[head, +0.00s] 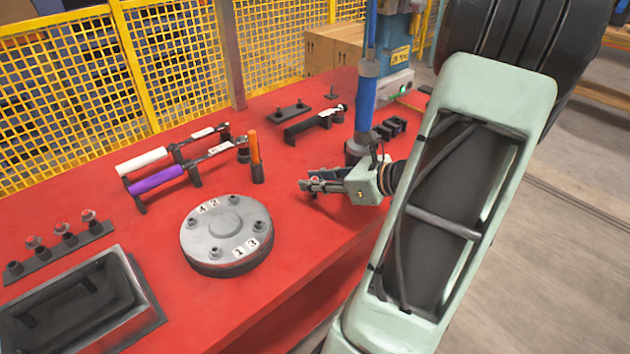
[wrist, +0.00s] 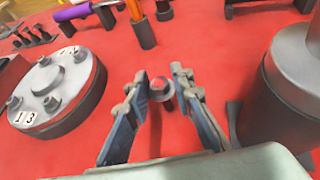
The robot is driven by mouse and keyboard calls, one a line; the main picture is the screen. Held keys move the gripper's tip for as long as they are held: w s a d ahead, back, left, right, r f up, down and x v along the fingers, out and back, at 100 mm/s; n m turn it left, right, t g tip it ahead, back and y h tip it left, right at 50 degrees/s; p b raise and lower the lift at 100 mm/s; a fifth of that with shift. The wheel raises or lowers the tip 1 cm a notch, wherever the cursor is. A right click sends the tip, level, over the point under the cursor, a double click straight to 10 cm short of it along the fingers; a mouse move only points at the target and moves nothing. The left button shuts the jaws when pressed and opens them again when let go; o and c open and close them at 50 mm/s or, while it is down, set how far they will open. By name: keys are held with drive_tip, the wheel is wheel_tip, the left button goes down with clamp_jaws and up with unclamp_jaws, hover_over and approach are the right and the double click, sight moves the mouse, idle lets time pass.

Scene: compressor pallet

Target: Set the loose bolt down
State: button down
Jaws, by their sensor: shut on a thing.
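My gripper (head: 316,183) is over the red table, right of the round grey flange cover (head: 225,228) and in front of the blue post. Whether the bolt's lower end touches the table, I cannot tell. In the head view the bolt is small and mostly hidden by the fingers. The cover carries several bolt heads and number labels.
A rack (head: 62,252) of several bolts and a grey bin (head: 75,310) are at left. The blue post (head: 365,105) stands close to my gripper. Red table (head: 300,235) is clear in front.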

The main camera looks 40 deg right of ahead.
drive_tip(key=shift+f, duration=0.15)
drive_tip(key=c, duration=1.7)
unclamp_jaws()
drive_tip(key=shift+s+r, duration=0.1)
drive_tip(key=shift+r, duration=0.2)
drive_tip(key=p+v, duration=0.2)
drive_tip(key=v, duration=0.9)
drive_tip(key=shift+s+d+r, duration=0.1)
drive_tip(key=shift+s+d, duration=0.1)
drive_tip(key=shift+s, duration=0.15)
